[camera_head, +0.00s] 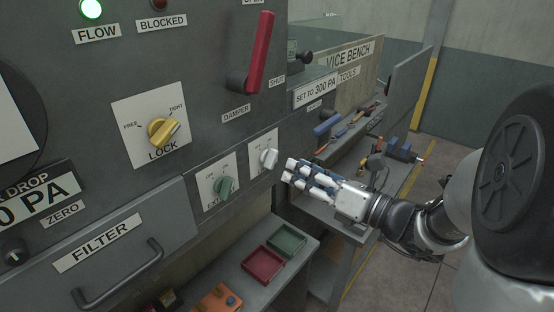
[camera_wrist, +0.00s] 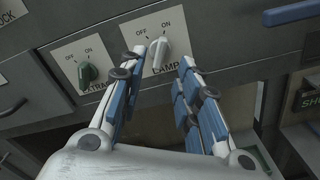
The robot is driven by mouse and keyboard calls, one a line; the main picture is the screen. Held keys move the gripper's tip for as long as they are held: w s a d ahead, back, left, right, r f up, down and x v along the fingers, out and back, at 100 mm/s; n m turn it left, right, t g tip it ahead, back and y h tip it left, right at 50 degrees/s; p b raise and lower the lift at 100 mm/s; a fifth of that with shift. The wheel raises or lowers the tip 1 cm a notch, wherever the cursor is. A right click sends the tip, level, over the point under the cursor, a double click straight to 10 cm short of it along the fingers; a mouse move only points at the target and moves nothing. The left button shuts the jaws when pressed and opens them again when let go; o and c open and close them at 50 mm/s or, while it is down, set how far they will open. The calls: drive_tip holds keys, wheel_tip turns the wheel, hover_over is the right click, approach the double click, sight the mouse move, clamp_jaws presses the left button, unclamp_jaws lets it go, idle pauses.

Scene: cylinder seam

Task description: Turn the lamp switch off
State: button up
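The lamp switch (camera_head: 268,158) is a white knob on a pale plate on the grey panel. In the wrist view the lamp switch (camera_wrist: 159,55) stands upright, its upper end towards ON. OFF is printed to the left. My gripper (camera_head: 289,170) is just right of the switch in the head view, fingers pointing at the panel. In the wrist view my gripper (camera_wrist: 160,62) has its blue and white fingers apart, and the knob shows between the tips. I see no grip on it; the exact gap cannot be told. The fingers partly cover the LAMP label.
A green extract knob (camera_wrist: 88,72) sits close left of the lamp plate. A yellow lock knob (camera_head: 163,131) and a red damper lever (camera_head: 260,53) are higher up. Red (camera_head: 263,265) and green (camera_head: 287,240) trays lie below. A vice bench (camera_head: 385,185) with tools stands right.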

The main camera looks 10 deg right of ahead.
sight(275, 160)
drive_tip(key=x, duration=0.7)
drive_tip(key=shift+p, duration=0.3)
drive_tip(key=shift+c, duration=0.5)
clamp_jaws()
